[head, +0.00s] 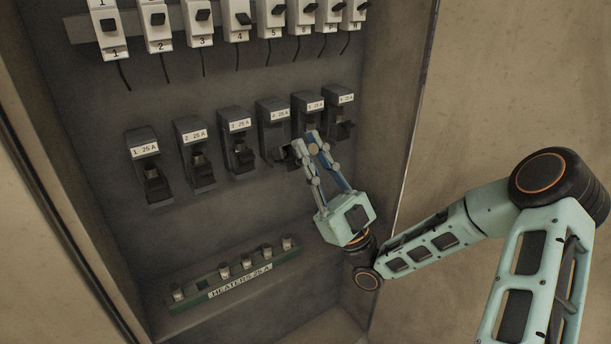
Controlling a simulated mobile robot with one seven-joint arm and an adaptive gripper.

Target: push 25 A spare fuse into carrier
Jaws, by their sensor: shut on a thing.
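My gripper (306,141) is shut at the row of dark fuse carriers, with its fingertips at the lower right of the fourth carrier (272,125) and in front of the fifth carrier (308,100). The held thing is mostly hidden by the fingers; it appears to be a spare fuse. I cannot tell whether it touches or sits in a carrier. The green spare fuse rack (191,301), labelled for 25 A heaters, is below. Several metal-capped fuses (246,263) stand in it, and one place (203,285) near its left end looks empty.
More 25 A carriers (193,150) line the panel left of my gripper, and a sixth carrier (342,112) is at right. White numbered breakers (199,23) hang above. The cabinet's right wall (385,90) is close to my gripper. The panel between carriers and rack is clear.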

